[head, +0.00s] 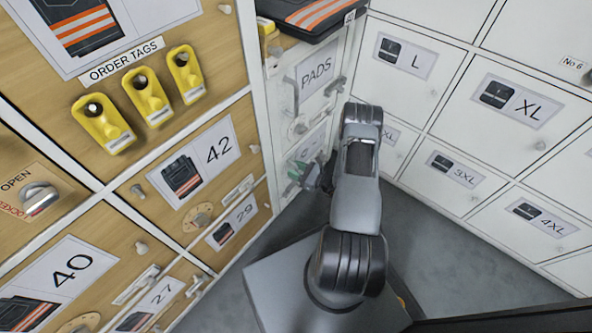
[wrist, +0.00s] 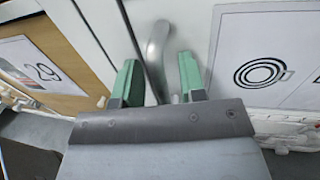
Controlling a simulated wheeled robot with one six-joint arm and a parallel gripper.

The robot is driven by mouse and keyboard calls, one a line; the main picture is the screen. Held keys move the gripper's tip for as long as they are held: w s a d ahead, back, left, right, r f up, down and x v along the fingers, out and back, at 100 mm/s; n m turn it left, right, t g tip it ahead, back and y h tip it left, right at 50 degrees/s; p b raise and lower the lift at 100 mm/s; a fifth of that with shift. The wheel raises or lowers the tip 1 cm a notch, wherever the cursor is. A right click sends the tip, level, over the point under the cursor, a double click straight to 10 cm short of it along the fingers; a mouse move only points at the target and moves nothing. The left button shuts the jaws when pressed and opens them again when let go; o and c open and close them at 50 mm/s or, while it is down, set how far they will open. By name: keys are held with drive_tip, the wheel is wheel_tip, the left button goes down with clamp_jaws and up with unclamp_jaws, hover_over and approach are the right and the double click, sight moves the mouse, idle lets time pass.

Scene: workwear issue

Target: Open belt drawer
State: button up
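The belt drawer front (head: 327,126) is low in the narrow white column, below the PADS front, partly hidden by my arm in the head view. Its label with a coiled belt (wrist: 268,72) shows at the right of the wrist view. A grey curved bar handle (wrist: 157,50) stands to the left of that label. My gripper (wrist: 158,82) is open, with its green fingers on either side of the handle and a visible gap to each. In the head view my gripper (head: 301,175) is close to the column's lower fronts. The drawer looks shut.
The PADS front (head: 316,75) is directly above. Wooden fronts, including number 29 (head: 232,222), stand close on the left. White lockers such as XL (head: 516,103) line the right. Grey floor (head: 440,245) is free at the right.

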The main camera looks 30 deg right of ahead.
drive_tip(key=shift+c, duration=0.5)
clamp_jaws()
drive_tip(key=shift+s, duration=0.1)
